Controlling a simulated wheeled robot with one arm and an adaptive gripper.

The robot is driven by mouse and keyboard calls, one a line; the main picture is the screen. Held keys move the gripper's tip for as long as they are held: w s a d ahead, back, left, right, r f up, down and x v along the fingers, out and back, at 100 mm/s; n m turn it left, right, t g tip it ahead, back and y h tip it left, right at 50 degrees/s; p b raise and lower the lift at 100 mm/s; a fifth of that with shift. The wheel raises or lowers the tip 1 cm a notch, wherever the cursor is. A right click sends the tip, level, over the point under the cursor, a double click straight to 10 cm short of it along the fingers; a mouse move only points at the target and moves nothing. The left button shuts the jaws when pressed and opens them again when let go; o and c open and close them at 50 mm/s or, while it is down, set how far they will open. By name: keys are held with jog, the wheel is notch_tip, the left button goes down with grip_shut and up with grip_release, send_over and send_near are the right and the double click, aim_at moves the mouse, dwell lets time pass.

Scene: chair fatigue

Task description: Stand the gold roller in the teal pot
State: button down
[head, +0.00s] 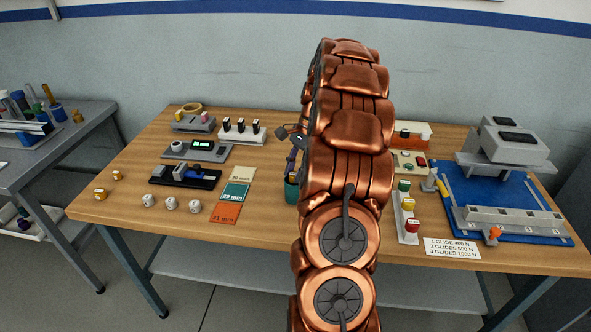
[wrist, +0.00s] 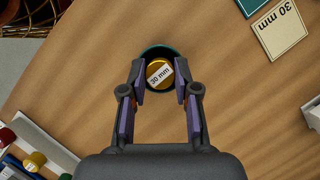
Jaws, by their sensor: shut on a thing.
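The gold roller (wrist: 157,86) shows end-on in the wrist view, with a white "30 mm" label on its top face. My gripper (wrist: 160,74) is shut on it, one finger on each side. The teal pot (wrist: 147,52) lies directly under the roller, its rim showing around the roller and fingertips. From above I cannot tell how deep the roller sits in the pot. In the head view the teal pot (head: 291,192) stands mid-table, partly hidden by my copper arm. My gripper (head: 295,150) shows there only in part above the pot, and the held roller is hidden.
Cards marked in millimetres (head: 235,191) lie left of the pot. A button box (head: 405,212) and a blue-based fixture (head: 470,200) stand on the right.

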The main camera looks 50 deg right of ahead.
jog(key=shift+f, duration=0.4)
jog(key=shift+s+a+f, duration=0.1)
jog(key=shift+s+f, duration=0.05)
jog(key=shift+f, duration=0.2)
jog(key=c, duration=0.9)
grip_release()
jog(key=shift+f, duration=0.2)
jog(key=shift+o, duration=0.2)
jog(key=shift+r, duration=0.1)
jog(key=shift+r, duration=0.25)
jog(key=shift+r, duration=0.7)
jog(key=p+v, duration=0.2)
jog(key=v, duration=1)
jog(key=shift+w, duration=0.2)
